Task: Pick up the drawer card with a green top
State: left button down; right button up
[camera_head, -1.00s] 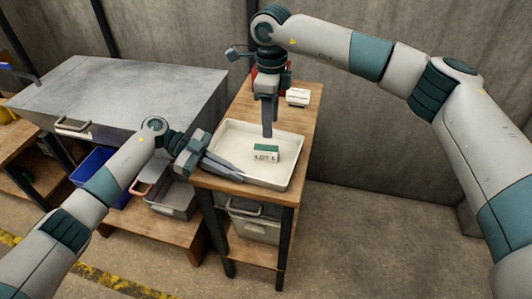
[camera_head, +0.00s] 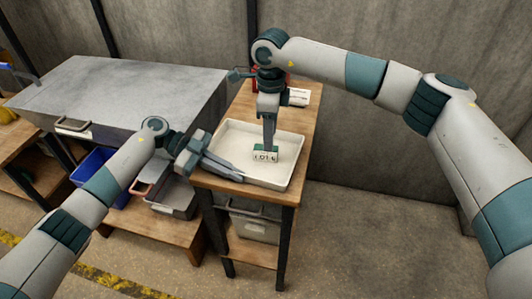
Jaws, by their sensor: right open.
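The drawer card with a green top (camera_head: 265,156) stands in the white tray (camera_head: 293,170) on the wooden table. Its white face carries dark lettering. My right gripper (camera_head: 269,146) points straight down over the card, with its fingertips at the card's top and hiding part of the green. It is open; whether a finger touches the card cannot be told. My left gripper (camera_head: 232,172) lies low over the tray's left front rim, to the left of the card. The gap between its fingers is not clear.
Behind the tray on the table are a white labelled object (camera_head: 299,97) and a red thing mostly hidden by my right arm. A grey metal cabinet (camera_head: 125,95) stands to the left. A blue bin (camera_head: 95,175) sits below it. The floor at right is clear.

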aim_at(259, 155)
jog(key=shift+f, duration=0.95)
jog(key=shift+f, duration=0.1)
jog(key=f, duration=0.3)
jog(key=w+a+f, duration=0.1)
jog(key=shift+f, duration=0.5)
grip_shut()
